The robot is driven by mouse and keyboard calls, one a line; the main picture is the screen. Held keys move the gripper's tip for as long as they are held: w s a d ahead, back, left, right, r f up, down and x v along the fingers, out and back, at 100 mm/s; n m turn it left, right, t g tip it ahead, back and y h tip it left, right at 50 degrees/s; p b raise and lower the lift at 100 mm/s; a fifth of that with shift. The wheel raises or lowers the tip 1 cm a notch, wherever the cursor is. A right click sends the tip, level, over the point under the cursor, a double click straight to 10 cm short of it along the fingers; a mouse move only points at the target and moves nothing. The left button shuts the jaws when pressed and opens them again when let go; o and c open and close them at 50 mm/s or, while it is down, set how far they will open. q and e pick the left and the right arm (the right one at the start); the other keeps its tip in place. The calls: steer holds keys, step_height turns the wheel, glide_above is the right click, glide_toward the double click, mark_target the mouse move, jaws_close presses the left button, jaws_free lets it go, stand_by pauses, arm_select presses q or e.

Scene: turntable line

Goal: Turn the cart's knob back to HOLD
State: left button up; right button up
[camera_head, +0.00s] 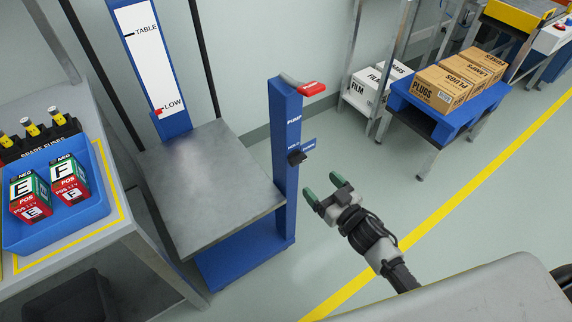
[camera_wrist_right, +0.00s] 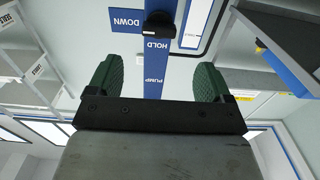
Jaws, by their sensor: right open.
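The black knob (camera_head: 296,157) sits on the front of the cart's blue post (camera_head: 287,190), just below the HOLD label and beside the blue DOWN plate (camera_head: 309,145). The right wrist view shows the knob (camera_wrist_right: 158,24) at the top, with HOLD and PUMP lettering on the post. My left gripper is not in view.
A red PUMP handle (camera_head: 303,87) tops the post. The cart's grey platform (camera_head: 213,187) is empty; a red marker (camera_head: 168,110) is at LOW. A blue tray (camera_head: 57,235) with batteries stands left. Boxes (camera_head: 460,80) stand on a blue pallet at the back right.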

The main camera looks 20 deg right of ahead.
mark_target(300, 162)
steer(key=b+x, duration=0.1)
steer(key=x, duration=0.8)
steer(key=shift+w+f, duration=0.1)
steer(key=shift+w, duration=0.15)
steer(key=shift+w+a, duration=0.15)
steer(key=shift+w, duration=0.25)
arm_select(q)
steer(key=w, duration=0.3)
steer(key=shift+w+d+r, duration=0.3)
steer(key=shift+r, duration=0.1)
arm_select(e)
steer(key=c, duration=0.9)
